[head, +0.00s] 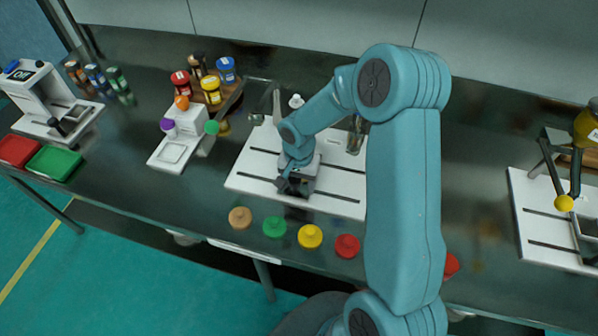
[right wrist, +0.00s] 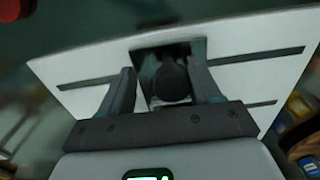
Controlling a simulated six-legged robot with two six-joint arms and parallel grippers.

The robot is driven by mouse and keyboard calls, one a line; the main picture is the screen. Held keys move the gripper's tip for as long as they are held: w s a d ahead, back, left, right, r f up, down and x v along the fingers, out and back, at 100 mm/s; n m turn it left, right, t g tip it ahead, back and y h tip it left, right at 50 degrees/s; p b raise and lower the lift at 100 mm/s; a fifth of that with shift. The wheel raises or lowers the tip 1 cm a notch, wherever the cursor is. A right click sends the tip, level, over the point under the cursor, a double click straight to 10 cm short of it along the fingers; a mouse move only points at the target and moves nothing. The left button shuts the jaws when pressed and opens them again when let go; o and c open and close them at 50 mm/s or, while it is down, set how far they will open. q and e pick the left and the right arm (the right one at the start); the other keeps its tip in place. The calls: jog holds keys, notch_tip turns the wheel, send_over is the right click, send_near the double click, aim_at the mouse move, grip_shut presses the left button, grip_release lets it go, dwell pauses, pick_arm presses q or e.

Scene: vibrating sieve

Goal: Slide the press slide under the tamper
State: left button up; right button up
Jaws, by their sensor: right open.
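My right gripper (head: 292,186) is low over the white slotted base plate (head: 245,182) in the middle of the bench. In the right wrist view the right gripper (right wrist: 168,75) is open, its two fingers on either side of a dark rounded knob (right wrist: 171,82), apparently the press slide's handle. Whether the fingers touch it cannot be told. A dark rectangular opening surrounds the knob in the plate (right wrist: 90,70). My right arm hides most of the press, and the tamper cannot be made out clearly. My left gripper is not in view.
Tan (head: 240,217), green (head: 274,226), yellow (head: 310,236) and red (head: 347,246) knobs line the front edge. A white stand (head: 170,155) and colour-lidded jars (head: 211,92) are left of the plate. A board with a yellow-ball lever (head: 564,203) stands at right.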

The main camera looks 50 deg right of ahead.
jog(key=shift+s+d+b, duration=0.2)
jog(key=shift+s+d, duration=0.35)
jog(key=shift+s, duration=0.5)
jog(key=shift+s+d+b, duration=0.25)
jog(key=shift+s+d, duration=0.25)
jog(key=shift+s, duration=0.6)
jog(key=shift+s+d+b, duration=0.2)
jog(key=shift+s+d, duration=0.35)
jog(key=shift+s, duration=0.5)
jog(key=shift+s+d, duration=0.4)
jog(key=shift+s, duration=0.4)
jog(key=shift+s+d, duration=0.45)
jog(key=shift+s, duration=0.3)
jog(key=shift+s+d, duration=0.4)
jog(key=shift+s, duration=0.4)
jog(key=shift+o, duration=0.3)
jog(key=o, duration=0.7)
notch_tip(320, 180, up, 9)
jog(key=p, duration=0.6)
jog(key=shift+w, duration=0.1)
